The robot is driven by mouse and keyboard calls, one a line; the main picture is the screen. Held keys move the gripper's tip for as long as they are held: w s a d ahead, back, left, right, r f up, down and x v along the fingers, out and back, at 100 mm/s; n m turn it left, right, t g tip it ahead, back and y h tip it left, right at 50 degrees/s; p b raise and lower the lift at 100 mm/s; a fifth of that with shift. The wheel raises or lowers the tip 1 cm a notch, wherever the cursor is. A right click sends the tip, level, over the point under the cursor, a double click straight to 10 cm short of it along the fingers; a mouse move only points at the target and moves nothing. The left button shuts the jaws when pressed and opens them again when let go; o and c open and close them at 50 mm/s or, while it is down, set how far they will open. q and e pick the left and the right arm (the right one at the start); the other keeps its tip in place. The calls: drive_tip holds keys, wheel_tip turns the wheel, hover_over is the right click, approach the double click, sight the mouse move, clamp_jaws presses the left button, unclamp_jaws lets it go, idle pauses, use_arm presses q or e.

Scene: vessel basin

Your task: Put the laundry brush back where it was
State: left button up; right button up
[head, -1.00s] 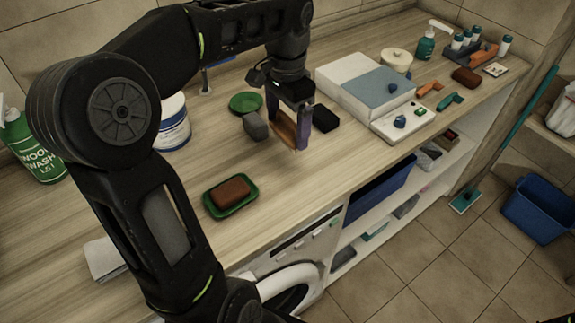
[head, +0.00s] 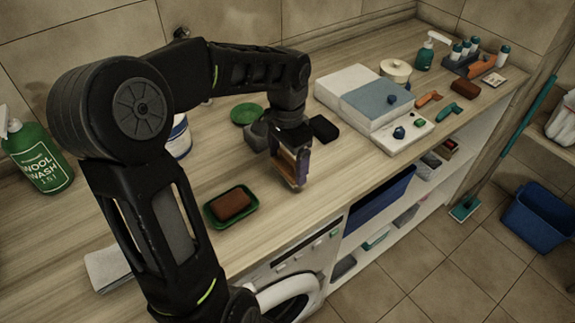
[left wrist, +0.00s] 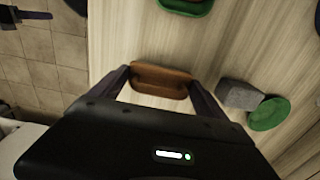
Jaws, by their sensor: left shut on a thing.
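The laundry brush, an orange-brown oblong block (left wrist: 162,80), is between the two fingers of my left gripper. My left gripper (head: 292,170) is shut on it, low over the counter in front of the dark block. In the head view the brush (head: 285,159) is partly hidden by the fingers. I cannot tell whether it touches the counter. What seems to be my right gripper (left wrist: 35,15) shows small and dark at the top left of the left wrist view; its fingers are too unclear to read.
A green dish (head: 212,216) with a red-brown block is left of the gripper. A grey block (left wrist: 240,95), a green disc (head: 246,113) and a black block (head: 323,128) are close by. White and blue stacked items (head: 375,101) stand to the right. The counter's front edge is near.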

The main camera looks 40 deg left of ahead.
sight(288, 156)
use_arm(q)
drive_tip(key=shift+f, duration=1.05)
drive_tip(key=shift+f, duration=0.15)
drive_tip(key=o, duration=1.1)
drive_tip(key=shift+o, duration=0.2)
wheel_tip(288, 156, up, 12)
drive_tip(key=shift+r+b, duration=0.15)
drive_tip(key=shift+b, duration=0.15)
